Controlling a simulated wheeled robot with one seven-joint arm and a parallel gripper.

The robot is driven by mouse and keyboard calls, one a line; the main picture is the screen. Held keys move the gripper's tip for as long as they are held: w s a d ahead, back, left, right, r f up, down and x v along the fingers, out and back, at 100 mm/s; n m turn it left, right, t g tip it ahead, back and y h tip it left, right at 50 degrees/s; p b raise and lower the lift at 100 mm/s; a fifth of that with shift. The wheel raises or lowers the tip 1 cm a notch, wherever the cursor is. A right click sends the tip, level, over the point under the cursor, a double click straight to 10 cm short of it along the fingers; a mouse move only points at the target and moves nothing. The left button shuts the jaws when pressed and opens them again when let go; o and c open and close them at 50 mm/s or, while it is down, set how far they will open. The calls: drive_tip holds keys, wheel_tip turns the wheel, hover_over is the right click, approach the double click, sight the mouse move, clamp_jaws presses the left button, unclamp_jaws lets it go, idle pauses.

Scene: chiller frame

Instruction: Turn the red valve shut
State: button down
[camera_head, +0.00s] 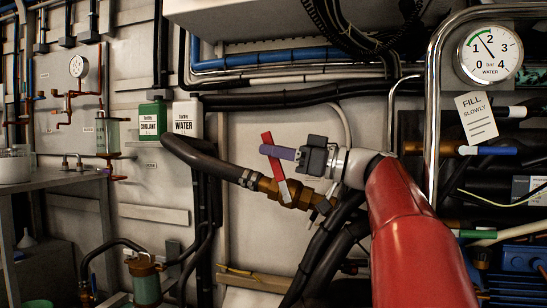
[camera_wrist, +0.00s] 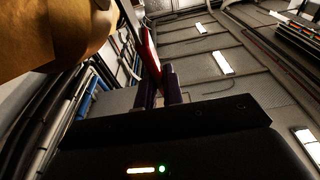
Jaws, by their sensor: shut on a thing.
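The red valve lever (camera_head: 267,139) rises from a brass valve body (camera_head: 296,197) in the middle of the head view. It leans slightly left at its top and stands across the line of the pipe. My gripper (camera_head: 277,152) reaches in from the right, and its purple fingers are shut on the upper part of the lever. In the wrist view the red lever (camera_wrist: 151,55) runs up from between the dark fingertips (camera_wrist: 160,80). The brass body (camera_wrist: 55,30) fills the upper left there. The fingers hide part of the lever.
A thick dark hose (camera_head: 205,160) joins the valve from the left. White WATER (camera_head: 187,119) and green COOLANT (camera_head: 152,121) containers sit on the wall behind. A pressure gauge (camera_head: 489,54) and a FILL SLOWLY tag (camera_head: 477,117) are at upper right. Black hoses (camera_head: 325,245) run below my gripper.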

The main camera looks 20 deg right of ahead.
drive_tip(key=c, duration=1.5)
unclamp_jaws()
wheel_tip(320, 180, up, 20)
drive_tip(key=p, duration=0.9)
drive_tip(key=shift+p, duration=0.3)
